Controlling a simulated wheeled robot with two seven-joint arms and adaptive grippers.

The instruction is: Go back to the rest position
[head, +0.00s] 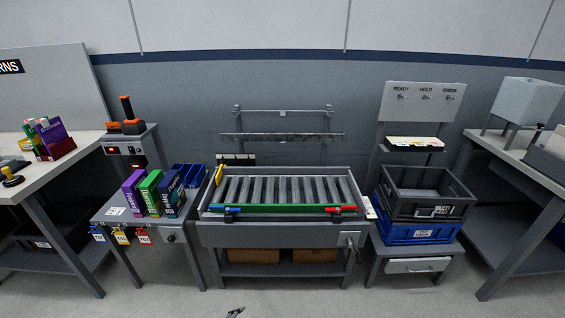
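Only a small dark tip (235,312) shows at the bottom edge, left of centre. It looks like part of my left gripper, but too little shows to tell whether it is open or shut. It is in front of the roller table, over the floor, and nothing can be seen held in it. My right gripper is not in view. The task names no object.
A roller table (280,235) with a green bar (285,209) stands in the middle. Purple, green and dark boxes stand on the left side table (110,211). A black crate (428,195) sits on a blue crate (415,233) at right. The front floor is clear.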

